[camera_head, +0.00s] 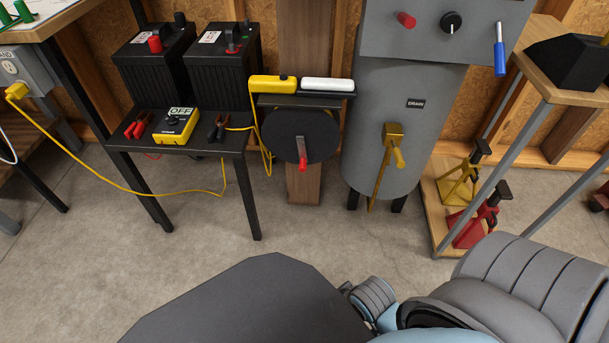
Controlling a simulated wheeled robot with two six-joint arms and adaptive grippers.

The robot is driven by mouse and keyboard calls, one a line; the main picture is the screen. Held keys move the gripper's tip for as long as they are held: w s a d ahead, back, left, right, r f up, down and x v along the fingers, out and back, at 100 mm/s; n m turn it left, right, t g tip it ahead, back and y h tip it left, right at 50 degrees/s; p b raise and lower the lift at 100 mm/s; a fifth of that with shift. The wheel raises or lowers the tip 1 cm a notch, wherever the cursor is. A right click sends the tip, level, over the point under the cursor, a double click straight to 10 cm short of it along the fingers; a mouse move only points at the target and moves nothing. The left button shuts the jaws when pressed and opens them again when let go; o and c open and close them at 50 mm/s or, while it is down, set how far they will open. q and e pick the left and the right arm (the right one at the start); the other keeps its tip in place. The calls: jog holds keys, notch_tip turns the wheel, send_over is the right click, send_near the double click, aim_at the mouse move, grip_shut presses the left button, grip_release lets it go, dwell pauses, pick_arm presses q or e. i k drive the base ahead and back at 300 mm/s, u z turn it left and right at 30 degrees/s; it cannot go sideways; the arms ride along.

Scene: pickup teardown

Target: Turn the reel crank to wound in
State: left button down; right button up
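The reel (288,127) is a round black disc mounted on a wooden post, upper middle of the head view. Its crank (302,148) is a short grey arm on the disc's face, pointing down, with a red knob (303,163) at its lower end. A yellow cord hangs at the reel's left edge. Neither gripper shows in the head view. Grey and blue links of one of my arms fill the lower right, well below and apart from the reel.
A black stand (231,143) with two batteries and a yellow meter (177,126) is left of the reel. A grey tank (370,110) with a yellow drain valve (393,145) is close on its right. Jack stands sit farther right. Concrete floor (310,235) before the reel is clear.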

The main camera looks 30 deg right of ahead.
aim_at(299, 139)
jog(key=z, duration=0.8)
jog(key=i, duration=1)
